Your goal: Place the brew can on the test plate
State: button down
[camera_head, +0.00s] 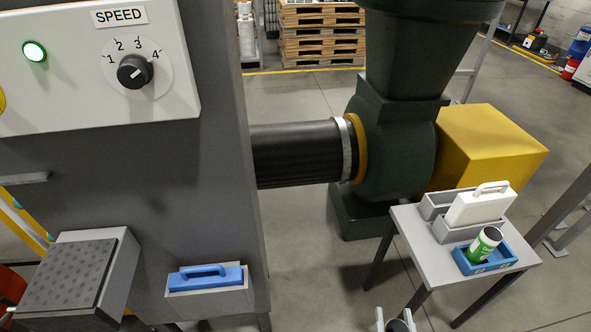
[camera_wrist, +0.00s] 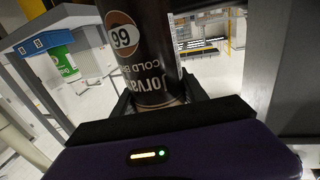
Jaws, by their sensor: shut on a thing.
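The brew can (camera_wrist: 145,45) is dark brown, with a "99" badge and cold-brew lettering that reads upside down in the wrist view. My gripper (camera_wrist: 160,96) is shut on it, one black finger on each side; the can's far end is cut off by the frame's top. In the head view a dark dotted plate (camera_head: 68,276) on a grey block at lower left looks like the test plate, and its top is bare. Small white parts and a dark round shape show at the head view's bottom edge, too cropped to identify surely.
A small grey table (camera_head: 415,232) at right carries a blue tray (camera_head: 508,262) with a tilted green-and-white can (camera_head: 484,244) and a white handled block (camera_head: 480,206). A blue handled tool (camera_head: 205,278) sits on the grey machine (camera_head: 200,195). Open floor lies between machine and table.

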aim_at(69, 271)
jog(key=u, duration=1.75)
